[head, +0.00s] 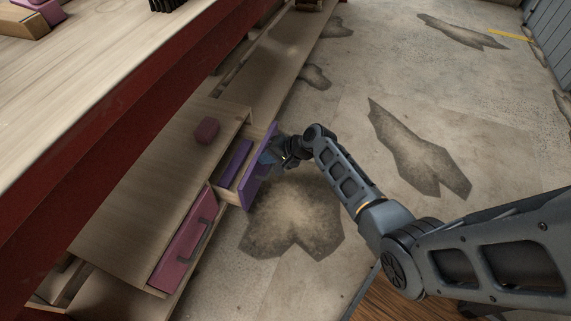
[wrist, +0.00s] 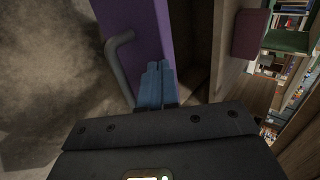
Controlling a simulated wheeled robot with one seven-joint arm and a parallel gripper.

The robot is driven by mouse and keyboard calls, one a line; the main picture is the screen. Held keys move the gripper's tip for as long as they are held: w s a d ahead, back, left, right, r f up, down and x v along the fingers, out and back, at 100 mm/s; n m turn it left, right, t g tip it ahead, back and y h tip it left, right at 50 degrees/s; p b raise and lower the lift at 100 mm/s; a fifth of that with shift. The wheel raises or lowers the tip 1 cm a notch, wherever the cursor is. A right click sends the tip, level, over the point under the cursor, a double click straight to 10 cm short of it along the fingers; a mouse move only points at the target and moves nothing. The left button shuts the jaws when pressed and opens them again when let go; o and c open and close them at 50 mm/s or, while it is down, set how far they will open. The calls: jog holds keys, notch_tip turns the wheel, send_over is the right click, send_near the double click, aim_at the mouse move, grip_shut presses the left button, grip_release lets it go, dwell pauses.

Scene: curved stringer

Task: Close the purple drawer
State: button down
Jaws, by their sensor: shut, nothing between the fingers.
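The purple drawer (head: 251,172) stands pulled out of the low wooden cabinet (head: 165,165) in the head view, with its inside showing. Its purple front fills the top middle of the wrist view (wrist: 150,28), with a grey bar handle (wrist: 117,62) on its left. My gripper (head: 268,158) is at the drawer front. In the wrist view its blue fingers (wrist: 155,80) are together and empty, over the purple front to the right of the handle. I cannot tell whether they touch it.
A pink drawer (head: 183,240) with a dark handle is beside the purple one. A dark red block (head: 207,130) lies on the cabinet top. A red-edged wooden counter (head: 90,75) rises at the left. The stained floor (head: 350,110) to the right is clear.

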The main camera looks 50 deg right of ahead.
jog(key=w+a+b, duration=0.2)
jog(key=w+a, duration=0.1)
jog(key=w, duration=0.6)
jog(key=shift+w+a, duration=0.15)
jog(key=shift+a, duration=0.05)
